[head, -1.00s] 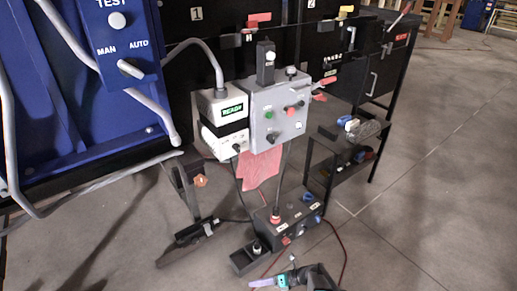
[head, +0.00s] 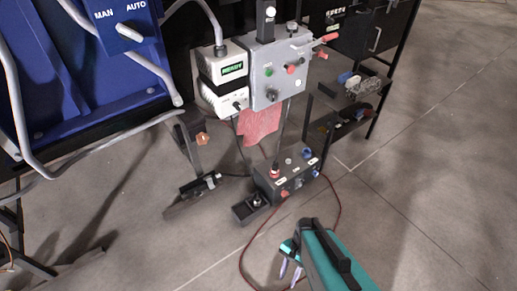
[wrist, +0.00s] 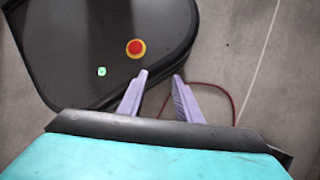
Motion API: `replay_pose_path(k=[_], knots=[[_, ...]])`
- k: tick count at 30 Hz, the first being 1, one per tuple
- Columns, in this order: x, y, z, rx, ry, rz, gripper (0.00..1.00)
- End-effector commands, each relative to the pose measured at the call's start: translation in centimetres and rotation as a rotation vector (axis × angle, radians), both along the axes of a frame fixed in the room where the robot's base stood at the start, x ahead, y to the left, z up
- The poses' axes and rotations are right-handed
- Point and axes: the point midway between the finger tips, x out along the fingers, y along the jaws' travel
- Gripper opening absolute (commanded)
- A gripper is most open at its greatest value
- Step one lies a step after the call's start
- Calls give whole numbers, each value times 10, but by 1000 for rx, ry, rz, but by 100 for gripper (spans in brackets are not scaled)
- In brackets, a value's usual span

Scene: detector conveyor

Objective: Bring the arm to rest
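My gripper (head: 290,273) is at the bottom of the head view, with its pale purple fingers pointing down. The teal and black arm link behind it is mine. In the wrist view my gripper (wrist: 160,76) has its two fingers apart, with nothing between them. A dark rounded body with a red and yellow button and a small green light lies below the fingers; it looks like my own base. The fingers touch nothing that I can see.
A black control box (head: 288,178) with knobs stands beyond my gripper, with a small black tray (head: 247,210) beside it. A red cable (head: 243,262) loops over the floor near the gripper. A grey switch box (head: 277,75) hangs behind. The floor at right is clear.

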Motion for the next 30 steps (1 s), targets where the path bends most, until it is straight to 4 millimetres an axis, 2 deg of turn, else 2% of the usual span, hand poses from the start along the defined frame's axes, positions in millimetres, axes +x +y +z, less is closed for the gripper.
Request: replay_pose_path(k=[3,7,13,18,30], knots=[[-12,-20,7,1,-25,188,31],[-17,-40,10,17,-40,390,31],[-16,-52,9,78,-54,612,31],[-16,-53,9,119,-64,685,31],[-16,-53,9,126,-65,693,31]])
